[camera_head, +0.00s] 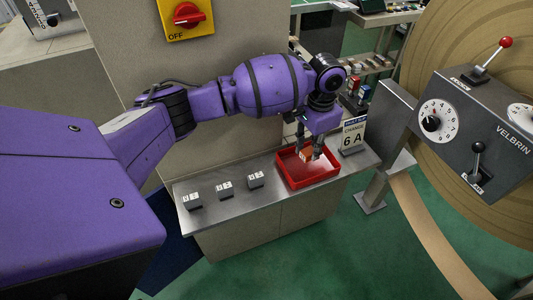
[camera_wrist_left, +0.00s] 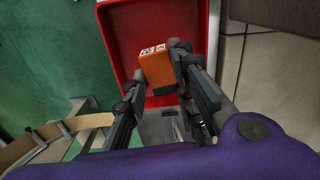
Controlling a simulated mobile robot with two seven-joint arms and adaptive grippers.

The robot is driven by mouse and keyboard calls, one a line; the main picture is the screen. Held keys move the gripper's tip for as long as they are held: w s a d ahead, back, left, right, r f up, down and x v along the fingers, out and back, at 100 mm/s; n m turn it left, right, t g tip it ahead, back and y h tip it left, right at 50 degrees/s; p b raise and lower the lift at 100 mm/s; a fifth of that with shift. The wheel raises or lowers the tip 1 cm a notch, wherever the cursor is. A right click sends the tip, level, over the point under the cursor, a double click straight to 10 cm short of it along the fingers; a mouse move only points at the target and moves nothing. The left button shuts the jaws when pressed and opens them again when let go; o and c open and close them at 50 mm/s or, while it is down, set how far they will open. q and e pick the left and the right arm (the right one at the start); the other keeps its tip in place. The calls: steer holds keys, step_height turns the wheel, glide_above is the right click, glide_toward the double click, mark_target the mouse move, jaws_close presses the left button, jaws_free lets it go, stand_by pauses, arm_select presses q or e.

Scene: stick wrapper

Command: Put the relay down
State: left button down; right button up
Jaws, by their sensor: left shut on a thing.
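My left gripper (camera_head: 309,152) is over the red tray (camera_head: 284,174) on the steel shelf. It is shut on an orange relay (camera_wrist_left: 158,70), which has small white markings on its top end in the left wrist view. In the head view only a small part of the relay (camera_head: 305,154) shows between the fingers. The relay is over the inside of the tray; I cannot tell whether it touches the floor of it. In the left wrist view the gripper (camera_wrist_left: 160,75) and the tray's red rim (camera_wrist_left: 112,50) show close together. My right gripper is not in view.
Three small grey blocks (camera_head: 225,188) stand in a row on the shelf (camera_head: 235,203) left of the tray. A grey machine panel (camera_head: 470,120) with knobs and levers is at the right.

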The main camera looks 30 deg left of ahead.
mark_target(310, 157)
arm_select(q)
step_height(310, 157, down, 4)
steer(key=shift+f, duration=0.1)
steer(key=c, duration=1.5)
jaws_free()
steer(key=shift+f, duration=0.1)
steer(key=shift+o, duration=0.2)
step_height(310, 157, up, 12)
steer(key=shift+r+p, duration=0.2)
steer(key=shift+p, duration=0.1)
